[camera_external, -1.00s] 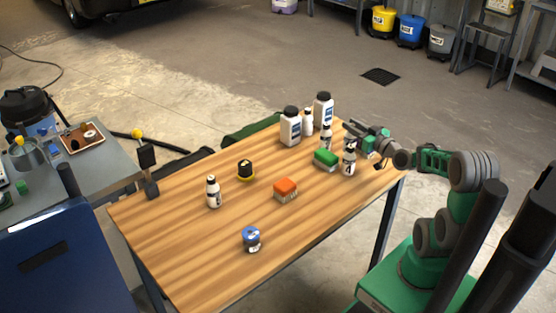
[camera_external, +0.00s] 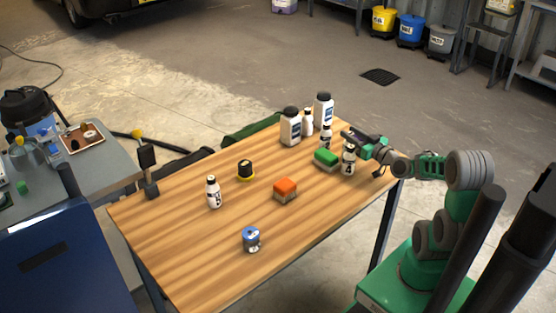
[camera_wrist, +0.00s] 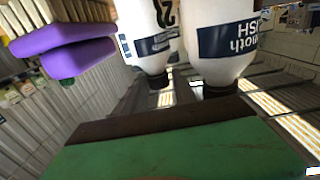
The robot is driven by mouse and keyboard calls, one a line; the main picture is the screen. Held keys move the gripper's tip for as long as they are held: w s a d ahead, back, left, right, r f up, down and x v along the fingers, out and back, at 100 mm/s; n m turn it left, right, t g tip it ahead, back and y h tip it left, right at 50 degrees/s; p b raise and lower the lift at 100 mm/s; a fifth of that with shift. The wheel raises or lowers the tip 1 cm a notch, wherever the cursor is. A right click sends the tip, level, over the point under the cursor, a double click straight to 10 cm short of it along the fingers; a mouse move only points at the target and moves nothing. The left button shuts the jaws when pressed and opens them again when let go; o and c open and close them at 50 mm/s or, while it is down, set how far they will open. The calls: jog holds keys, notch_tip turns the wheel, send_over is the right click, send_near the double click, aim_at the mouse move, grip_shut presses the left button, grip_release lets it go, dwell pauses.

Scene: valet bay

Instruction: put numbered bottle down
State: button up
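Several small white numbered bottles with dark caps stand on the wooden table (camera_external: 190,255). One marked 4 (camera_external: 348,163) stands upright at the right edge, beside the green brush (camera_external: 326,158). Another numbered bottle (camera_external: 213,193) stands at the left. A third (camera_external: 326,140) stands behind the brush; the wrist view shows a bottle marked 2 (camera_wrist: 150,35). My gripper (camera_external: 356,138) is just above and beside the bottle marked 4; I cannot tell whether they touch. A green and brown part fills the bottom of the wrist view, with no bottle visible against it.
Two large white bottles (camera_external: 290,128) (camera_external: 323,108) stand at the back. An orange brush (camera_external: 285,188), a black and yellow round item (camera_external: 245,170) and a blue-topped can (camera_external: 251,239) stand on the table. A purple item (camera_wrist: 75,50) shows in the wrist view. The front of the table is clear.

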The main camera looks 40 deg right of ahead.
jog(key=s, duration=0.7)
jog(key=shift+s+a+b, duration=0.25)
jog(key=shift+a+b, duration=0.05)
jog(key=shift+b, duration=0.05)
